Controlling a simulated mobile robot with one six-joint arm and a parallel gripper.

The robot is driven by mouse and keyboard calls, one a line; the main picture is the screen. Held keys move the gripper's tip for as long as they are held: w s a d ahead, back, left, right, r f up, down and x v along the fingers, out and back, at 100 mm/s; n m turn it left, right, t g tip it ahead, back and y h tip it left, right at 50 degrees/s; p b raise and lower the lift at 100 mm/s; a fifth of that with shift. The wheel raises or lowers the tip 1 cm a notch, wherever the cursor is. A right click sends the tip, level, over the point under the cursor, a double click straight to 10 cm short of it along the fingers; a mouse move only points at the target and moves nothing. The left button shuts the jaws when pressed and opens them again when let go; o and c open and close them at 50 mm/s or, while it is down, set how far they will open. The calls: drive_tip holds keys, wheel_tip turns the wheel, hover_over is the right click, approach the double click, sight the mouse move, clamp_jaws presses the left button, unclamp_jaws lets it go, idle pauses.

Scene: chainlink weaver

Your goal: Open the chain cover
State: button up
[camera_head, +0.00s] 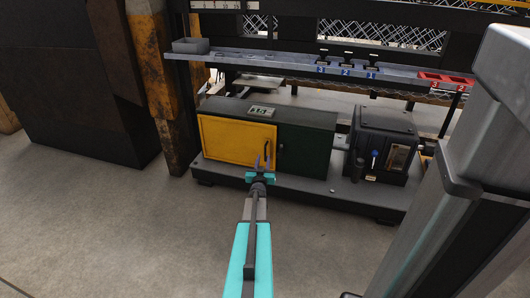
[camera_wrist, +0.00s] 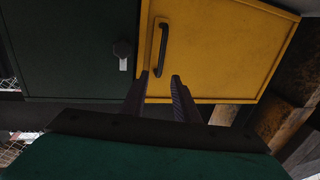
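The chain cover is a dark green box (camera_head: 308,148) with a yellow door (camera_head: 225,138) on its front, which looks closed. The door also shows in the wrist view (camera_wrist: 228,48). A black bar handle (camera_wrist: 163,48) sits near the door's edge beside the green panel (camera_wrist: 65,50). My gripper (camera_head: 262,161) is in front of the door's lower right part, its two fingers apart and empty. In the wrist view the fingertips (camera_wrist: 160,77) point at the door near one end of the handle; I cannot tell the exact gap. The handle is not between them.
A black knob (camera_wrist: 123,49) sits on the green panel beside the door edge. A dark machine unit (camera_head: 382,142) stands right of the box on the same base plate (camera_head: 330,194). A shelf (camera_head: 300,66) runs above. A rusty post (camera_head: 178,90) stands at left. The floor in front is clear.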

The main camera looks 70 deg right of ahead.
drive_tip(key=shift+b+x, duration=1.3)
drive_tip(key=shift+x, duration=3.15)
drive_tip(key=shift+s, duration=0.1)
clamp_jaws()
